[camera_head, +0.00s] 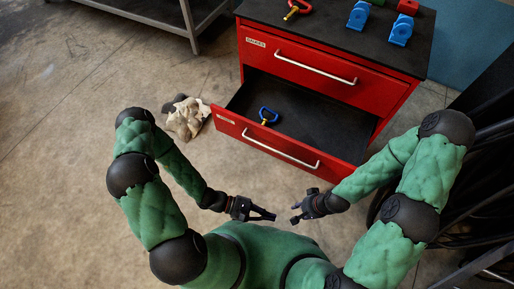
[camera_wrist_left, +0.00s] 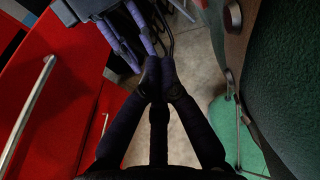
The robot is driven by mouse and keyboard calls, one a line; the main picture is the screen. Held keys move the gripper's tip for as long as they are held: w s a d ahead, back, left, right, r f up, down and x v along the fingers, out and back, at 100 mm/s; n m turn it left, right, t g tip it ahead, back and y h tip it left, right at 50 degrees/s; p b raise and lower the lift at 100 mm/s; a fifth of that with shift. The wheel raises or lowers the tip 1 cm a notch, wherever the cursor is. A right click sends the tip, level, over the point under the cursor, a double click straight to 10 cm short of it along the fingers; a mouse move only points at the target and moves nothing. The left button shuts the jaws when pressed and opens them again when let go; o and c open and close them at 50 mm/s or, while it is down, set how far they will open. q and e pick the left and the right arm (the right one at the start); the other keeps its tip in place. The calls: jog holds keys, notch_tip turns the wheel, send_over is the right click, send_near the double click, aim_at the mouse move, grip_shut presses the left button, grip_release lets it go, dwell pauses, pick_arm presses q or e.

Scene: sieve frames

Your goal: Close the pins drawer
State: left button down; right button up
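The red cabinet's lower drawer (camera_head: 265,141) is pulled out, with a pale bar handle (camera_head: 280,150) across its front. Its small label is too small to read, so I cannot confirm it is the pins drawer. A blue-handled piece with a yellow end (camera_head: 268,115) lies inside. My left gripper (camera_head: 274,216) is empty, in front of and below the drawer, apart from it. In the left wrist view its fingertips (camera_wrist_left: 161,78) meet. My right gripper (camera_head: 293,213) is empty, facing the left one across a small gap, its fingertips apart. Its purple fingers also show in the left wrist view (camera_wrist_left: 130,38).
The upper drawer (camera_head: 305,68) is shut. Blue clamp-like pieces (camera_head: 400,30), a red and yellow piece (camera_head: 297,9) and a red block (camera_head: 408,7) stand on the cabinet top. A crumpled beige cloth (camera_head: 187,119) lies left of the drawer. Dark racks stand at the right.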

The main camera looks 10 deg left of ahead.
pick_arm(q)
jog(key=w+a+n+t, duration=0.2)
jog(key=w+n+t, duration=0.4)
jog(key=w+t, duration=0.15)
jog(key=n+t+y+b, duration=0.2)
jog(key=n+t+y, duration=0.7)
jog(key=t+y, duration=0.15)
send_near(259, 140)
jog(key=shift+g, duration=0.3)
jog(key=b+x, duration=0.2)
jog(key=x, duration=0.5)
jog(key=shift+d, duration=0.15)
jog(key=shift+w+r, duration=0.1)
